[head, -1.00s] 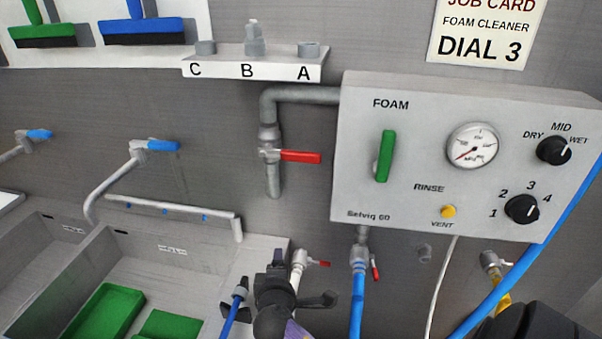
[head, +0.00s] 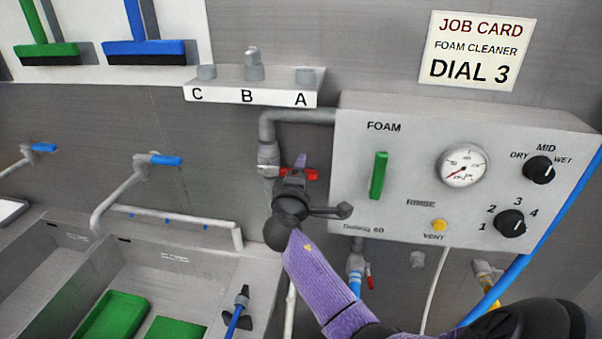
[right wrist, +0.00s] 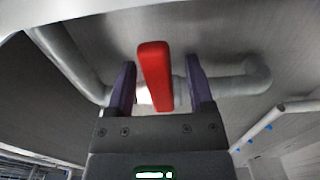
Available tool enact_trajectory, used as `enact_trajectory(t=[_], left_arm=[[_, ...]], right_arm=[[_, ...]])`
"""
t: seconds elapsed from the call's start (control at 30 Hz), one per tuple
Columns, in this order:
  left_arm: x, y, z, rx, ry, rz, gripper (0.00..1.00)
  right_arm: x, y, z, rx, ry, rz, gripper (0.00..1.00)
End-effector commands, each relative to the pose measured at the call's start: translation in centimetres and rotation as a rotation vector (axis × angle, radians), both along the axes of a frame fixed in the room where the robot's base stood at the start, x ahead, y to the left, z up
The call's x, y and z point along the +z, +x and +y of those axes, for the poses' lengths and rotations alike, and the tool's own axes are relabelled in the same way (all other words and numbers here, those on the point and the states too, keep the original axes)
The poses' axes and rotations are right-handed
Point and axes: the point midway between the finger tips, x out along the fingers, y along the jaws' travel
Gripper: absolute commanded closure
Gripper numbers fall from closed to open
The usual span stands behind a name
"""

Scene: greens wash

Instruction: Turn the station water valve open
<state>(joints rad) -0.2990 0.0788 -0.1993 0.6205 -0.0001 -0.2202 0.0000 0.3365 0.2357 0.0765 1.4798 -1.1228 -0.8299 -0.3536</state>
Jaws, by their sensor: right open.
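The station water valve is on the grey pipe left of the foam panel, with a red lever handle (head: 312,174) pointing right. In the right wrist view the red lever (right wrist: 155,75) stands between the two purple fingers, with a gap on each side. My right gripper (head: 300,165) is open and reaches up in front of the lever, hiding its middle part. It also shows in the right wrist view (right wrist: 161,88). My left gripper is not in view.
The foam panel (head: 350,205) with gauge and dials stands close right of the gripper. A shelf (head: 225,94) marked C, B, A is above. Sinks with green trays (head: 115,312) are at lower left. A blue hose (head: 545,235) runs at right.

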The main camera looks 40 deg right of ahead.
Motion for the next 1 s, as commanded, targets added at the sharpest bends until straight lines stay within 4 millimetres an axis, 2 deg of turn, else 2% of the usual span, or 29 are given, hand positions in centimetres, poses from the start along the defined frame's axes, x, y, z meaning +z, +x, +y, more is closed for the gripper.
enact_trajectory(t=[0.1, 0.4, 0.43, 1.0], left_arm=[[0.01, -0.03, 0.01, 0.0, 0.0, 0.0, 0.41], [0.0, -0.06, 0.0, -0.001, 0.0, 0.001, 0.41], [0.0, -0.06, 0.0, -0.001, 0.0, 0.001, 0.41], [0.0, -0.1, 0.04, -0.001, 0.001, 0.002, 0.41]], right_arm=[[0.01, -0.01, 0.02, 0.0, 0.0, 0.0, 0.32], [0.0, -0.02, 0.05, 0.001, 0.0, 0.0, 0.96], [0.0, -0.02, 0.05, 0.0, 0.0, 0.0, 1.0], [-0.04, -0.03, 0.07, 0.001, 0.001, 0.001, 1.0]])
